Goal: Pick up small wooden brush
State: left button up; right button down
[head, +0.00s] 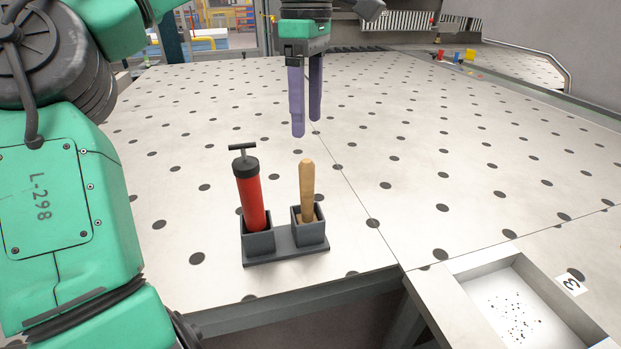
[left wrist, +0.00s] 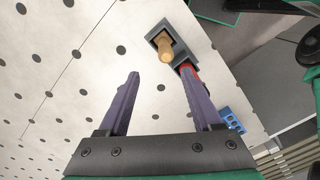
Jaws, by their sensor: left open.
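The small wooden brush (head: 306,188) stands upright in the right cup of a dark grey two-cup holder (head: 287,253), with its handle up and its lower end hidden in the cup. The brush handle also shows in the left wrist view (left wrist: 165,47), beyond and between the fingertips. A red hand pump (head: 250,195) with a black top stands in the left cup. My left gripper (head: 306,128) is open and empty, fingers pointing down, above the table and behind the brush. It is apart from the brush. My right gripper is not in view.
The white perforated table (head: 440,150) is clear around the holder. The holder stands close to the table's front edge. A tray with dark specks (head: 515,310) is at the front right, beside a label marked 3 (head: 571,283). Small coloured items (head: 462,56) stand at the far right.

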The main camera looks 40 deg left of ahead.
pick_arm(q)
jog(key=b, duration=0.1)
send_over(307, 187)
notch_tip(307, 187, down, 6)
jog(key=f, duration=0.4)
jog(key=w+f, duration=0.1)
jog(key=f, duration=0.1)
jog(key=shift+a+f, duration=0.4)
jog(key=shift+f, duration=0.45)
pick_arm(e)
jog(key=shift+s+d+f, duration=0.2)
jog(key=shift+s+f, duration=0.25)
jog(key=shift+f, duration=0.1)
pick_arm(q)
jog(key=c, duration=0.9)
grip_shut()
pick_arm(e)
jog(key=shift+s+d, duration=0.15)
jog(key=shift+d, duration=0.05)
